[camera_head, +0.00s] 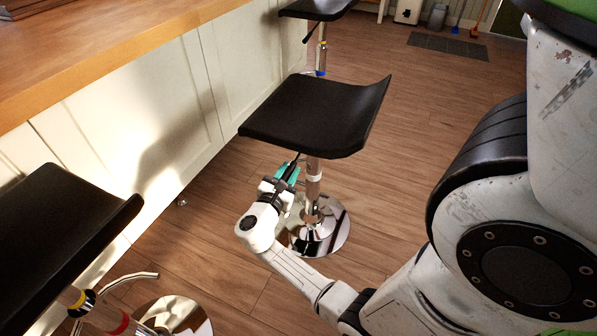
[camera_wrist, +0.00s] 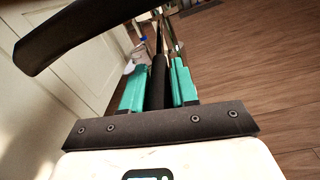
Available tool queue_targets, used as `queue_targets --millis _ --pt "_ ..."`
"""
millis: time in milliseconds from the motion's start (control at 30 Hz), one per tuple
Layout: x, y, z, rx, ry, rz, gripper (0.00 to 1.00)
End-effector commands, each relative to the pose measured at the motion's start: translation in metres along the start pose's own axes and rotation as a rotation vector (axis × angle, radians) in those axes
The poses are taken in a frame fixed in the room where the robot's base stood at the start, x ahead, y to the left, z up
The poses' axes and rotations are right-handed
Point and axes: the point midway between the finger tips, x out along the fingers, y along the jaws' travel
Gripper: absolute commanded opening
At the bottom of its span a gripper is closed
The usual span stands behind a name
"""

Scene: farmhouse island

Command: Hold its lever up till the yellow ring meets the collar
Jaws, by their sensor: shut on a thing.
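The middle bar stool has a black seat (camera_head: 313,113) on a chrome post (camera_head: 313,187) and a round chrome base (camera_head: 322,240). A wider collar (camera_head: 312,213) sits low around the post. A pale band shows on the post; I cannot make out a yellow ring there. My gripper (camera_head: 288,174), with teal fingers, is under the left side of this seat, beside the post. In the wrist view my gripper (camera_wrist: 160,88) is shut on the black lever (camera_wrist: 159,78), which lies between the fingers. The seat's dark edge (camera_wrist: 75,32) crosses the upper left.
A nearer stool (camera_head: 60,240) stands at lower left, with yellow and red bands on its tilted-looking post. Another stool (camera_head: 318,9) stands behind, with yellow and blue bands. The white island (camera_head: 150,115) runs along the left. Wood floor (camera_head: 420,130) is open to the right.

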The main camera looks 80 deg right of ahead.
Motion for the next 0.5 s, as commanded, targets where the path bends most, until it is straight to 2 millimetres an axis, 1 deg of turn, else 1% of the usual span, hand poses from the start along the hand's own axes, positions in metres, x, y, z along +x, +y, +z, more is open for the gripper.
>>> queue_targets --millis 33,500 --pt "0.0047 -0.0007 0.0048 0.006 -0.002 -0.009 0.02" --pt "0.0047 0.0007 0.0132 0.006 -0.003 -0.01 0.02"
